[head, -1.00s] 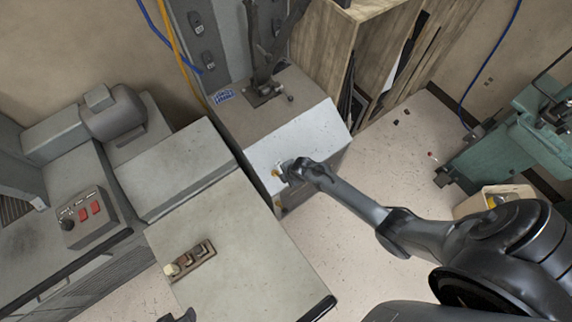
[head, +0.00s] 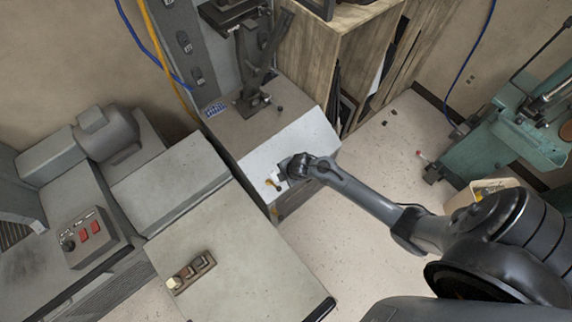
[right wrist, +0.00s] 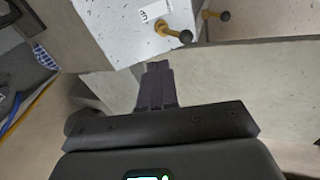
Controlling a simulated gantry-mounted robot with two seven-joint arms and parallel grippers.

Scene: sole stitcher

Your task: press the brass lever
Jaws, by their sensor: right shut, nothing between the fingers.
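A brass lever (head: 271,184) with a dark knob sits on the pale front panel of the grey stitcher, near the panel's lower edge. It also shows in the right wrist view (right wrist: 170,31), next to a white label. A second brass lever with a dark knob (right wrist: 215,15) sticks out farther right in that view. My right gripper (head: 284,172) is close beside the first lever in the head view. Its fingers (right wrist: 157,66) are shut and empty in the right wrist view, below the lever in the picture and apart from it. My left gripper is not in view.
A control box with red buttons (head: 86,236) is at left. A wooden cabinet (head: 325,60) stands behind, and a green machine (head: 510,140) is at right. Speckled floor between is mostly open.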

